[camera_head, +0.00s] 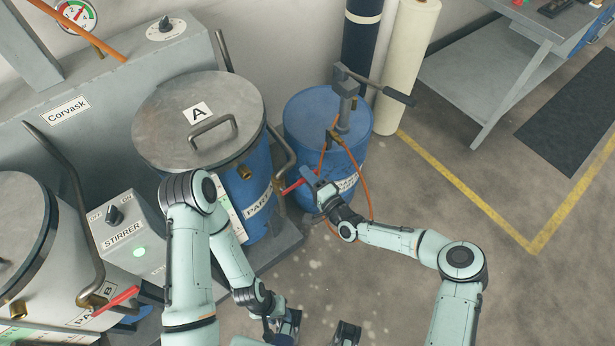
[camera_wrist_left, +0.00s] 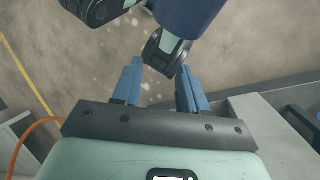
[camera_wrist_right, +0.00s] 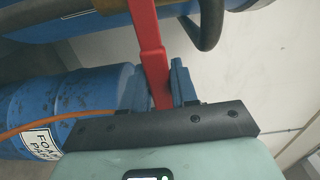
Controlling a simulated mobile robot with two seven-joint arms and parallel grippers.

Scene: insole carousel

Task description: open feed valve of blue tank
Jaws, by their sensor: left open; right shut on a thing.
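The blue tank (camera_head: 258,178) stands left of centre in the head view, under a grey lid marked A. Its feed valve has a red lever handle (camera_head: 292,186) low on the tank's right side. My right gripper (camera_head: 309,182) is shut on this handle. In the right wrist view the red handle (camera_wrist_right: 149,50) runs down between the closed fingers (camera_wrist_right: 158,88). The valve body is mostly hidden. My left gripper (camera_head: 318,331) is open and empty at the bottom of the head view, away from the tank. Its spread fingers (camera_wrist_left: 157,88) show in the left wrist view.
A blue drum (camera_head: 310,115) with a hand pump (camera_head: 347,95) and an orange hose stands right of the tank. A second tank (camera_head: 22,232) with its own red lever (camera_head: 116,300) is at left, beside a stirrer box (camera_head: 125,228). Open floor lies to the right.

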